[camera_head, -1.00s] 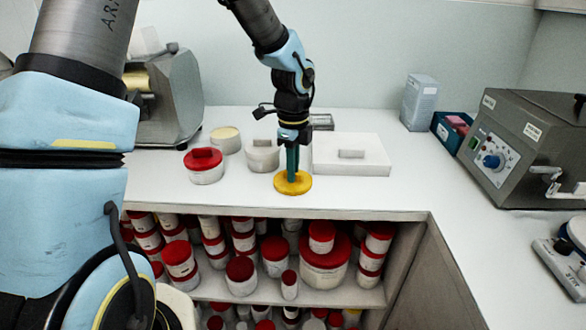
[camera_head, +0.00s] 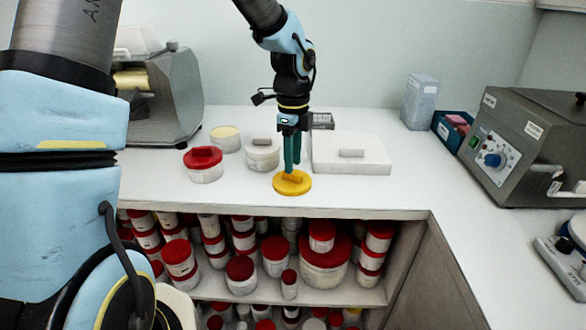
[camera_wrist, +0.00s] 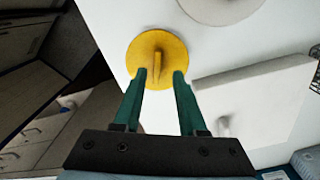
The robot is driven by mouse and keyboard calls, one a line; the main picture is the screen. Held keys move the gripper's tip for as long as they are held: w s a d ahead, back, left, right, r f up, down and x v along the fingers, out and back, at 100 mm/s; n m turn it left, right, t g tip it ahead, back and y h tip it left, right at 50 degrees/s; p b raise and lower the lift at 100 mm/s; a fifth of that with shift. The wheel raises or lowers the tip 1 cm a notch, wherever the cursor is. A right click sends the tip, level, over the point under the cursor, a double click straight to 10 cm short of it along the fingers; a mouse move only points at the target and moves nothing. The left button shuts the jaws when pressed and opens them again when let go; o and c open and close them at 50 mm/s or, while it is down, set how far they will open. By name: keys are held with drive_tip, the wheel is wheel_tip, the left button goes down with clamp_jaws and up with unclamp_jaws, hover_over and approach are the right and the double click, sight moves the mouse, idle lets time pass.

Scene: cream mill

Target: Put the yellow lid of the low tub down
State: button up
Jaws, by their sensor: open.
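The yellow lid (camera_head: 301,187) lies flat on the white worktop near its front edge, with its raised handle up. It also shows in the wrist view (camera_wrist: 172,48). My gripper (camera_head: 292,170) is above the lid, pointing down. In the wrist view my gripper (camera_wrist: 160,76) has its green fingers apart, one on each side of the handle, with space between. An open low tub (camera_head: 225,139) with pale yellow contents stands at the back left.
A red-lidded tub (camera_head: 204,165), a white-lidded tub (camera_head: 262,154) and a flat white lidded box (camera_head: 352,156) stand around the lid. A grey machine (camera_head: 530,145) is at right. Below the worktop edge, an open shelf (camera_head: 225,291) holds several red-lidded tubs.

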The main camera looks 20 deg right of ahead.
sight(293, 179)
wheel_tip(293, 179, up, 9)
drive_tip(key=s+a+f+n, duration=0.1)
drive_tip(key=a+f+n, duration=0.1)
drive_tip(key=a+n, duration=0.6)
drive_tip(key=s+a+f+n+t, duration=0.1)
drive_tip(key=a+f+n, duration=0.2)
drive_tip(key=a+n, duration=0.6)
drive_tip(key=s+a+f+n, duration=0.2)
drive_tip(key=a+n, duration=0.7)
drive_tip(key=a, duration=0.4)
drive_tip(key=shift+f+t+b, duration=0.2)
drive_tip(key=shift+t+b, duration=0.1)
drive_tip(key=shift+b, duration=0.15)
